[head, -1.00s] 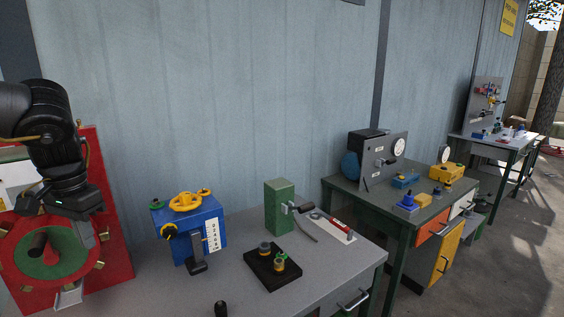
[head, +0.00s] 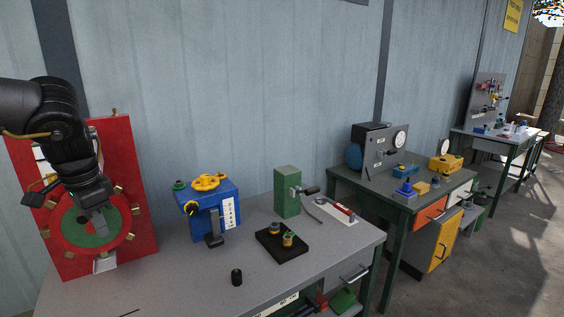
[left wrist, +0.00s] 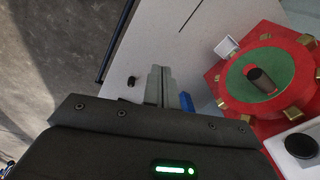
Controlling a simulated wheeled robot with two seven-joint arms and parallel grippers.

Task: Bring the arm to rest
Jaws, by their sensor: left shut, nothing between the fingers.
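My left arm comes in from the left in the head view, in front of a red panel (head: 135,190). My left gripper (head: 97,224) points down before the panel's wheel with its green ring (head: 75,236) and partly covers it. In the left wrist view the two grey fingers (left wrist: 158,84) are together with nothing between them. There the red wheel (left wrist: 240,102) lies to the right, with a dark central hub (left wrist: 262,80), apart from the fingers. My right gripper is not in view.
On the grey bench (head: 185,285) stand a blue box with a yellow handwheel (head: 210,182), a green block (head: 287,192), a black tray (head: 268,249) and a small black cylinder (head: 236,277). The front left of the bench is mostly clear. A second bench (head: 350,178) stands right.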

